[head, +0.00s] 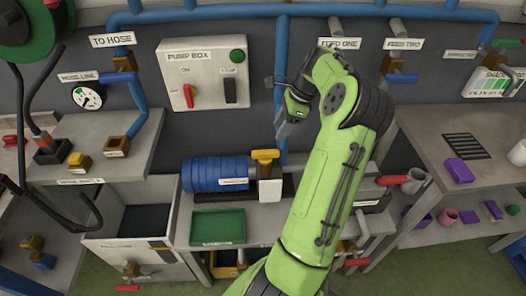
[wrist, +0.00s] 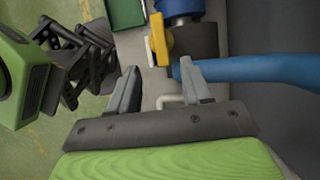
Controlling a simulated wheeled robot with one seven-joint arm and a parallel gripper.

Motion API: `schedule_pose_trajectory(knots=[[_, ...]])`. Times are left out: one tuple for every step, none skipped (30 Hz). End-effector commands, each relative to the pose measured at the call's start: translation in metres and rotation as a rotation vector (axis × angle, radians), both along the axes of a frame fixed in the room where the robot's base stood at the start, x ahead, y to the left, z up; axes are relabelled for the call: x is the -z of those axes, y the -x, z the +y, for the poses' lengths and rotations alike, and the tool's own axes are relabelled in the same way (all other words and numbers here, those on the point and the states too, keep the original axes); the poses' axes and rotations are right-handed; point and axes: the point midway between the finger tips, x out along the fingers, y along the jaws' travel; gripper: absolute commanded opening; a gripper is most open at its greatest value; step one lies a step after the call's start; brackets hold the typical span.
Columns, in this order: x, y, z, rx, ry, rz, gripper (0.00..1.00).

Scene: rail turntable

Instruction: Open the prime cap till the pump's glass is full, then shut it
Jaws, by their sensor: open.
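The pump (head: 215,173) is a blue ribbed cylinder lying on the bench below the pump box. A yellow cap-like handle (head: 265,155) stands at its right end, above a pale block (head: 270,190). In the wrist view the yellow handle (wrist: 160,40) is ahead of my fingers, beside a dark round housing (wrist: 197,42) and the blue pump end (wrist: 180,8). My gripper (head: 278,108) is raised above and to the right of the handle. In the wrist view my gripper (wrist: 157,76) is open, with nothing between its fingers. I cannot make out the glass or its level.
A blue pipe (wrist: 255,68) runs right from the housing, close past one finger. The pump box (head: 205,75) with red and black switches is on the wall. A green tray (head: 217,227) sits before the pump. Side benches hold a hose line and purple blocks.

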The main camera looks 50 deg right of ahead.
Motion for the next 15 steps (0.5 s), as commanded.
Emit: schedule_pose_trajectory(knots=[[0.017, -0.004, 0.004, -0.003, -0.004, 0.000, 0.49], [0.024, -0.006, 0.006, -0.005, -0.004, 0.001, 0.49], [0.033, -0.009, 0.009, -0.005, -0.004, 0.001, 0.49], [0.040, -0.011, 0.011, -0.004, -0.003, 0.001, 0.49], [0.047, -0.013, 0.013, -0.004, -0.003, 0.001, 0.49], [0.056, -0.016, 0.015, -0.005, -0.003, 0.002, 0.49], [0.063, -0.018, 0.017, -0.003, -0.003, 0.001, 0.49], [0.069, -0.020, 0.019, -0.003, -0.003, 0.001, 0.49], [0.076, -0.023, 0.021, -0.004, -0.002, 0.002, 0.49], [0.081, -0.024, 0.023, -0.004, -0.001, 0.001, 0.49], [0.085, -0.026, 0.023, -0.004, 0.000, 0.000, 0.49], [0.090, -0.028, 0.025, -0.005, -0.001, 0.001, 0.49], [0.093, -0.029, 0.026, -0.004, 0.000, 0.000, 0.49], [0.095, -0.029, 0.026, -0.004, 0.000, 0.000, 0.49], [0.097, -0.030, 0.027, -0.004, 0.001, 0.000, 0.49]])
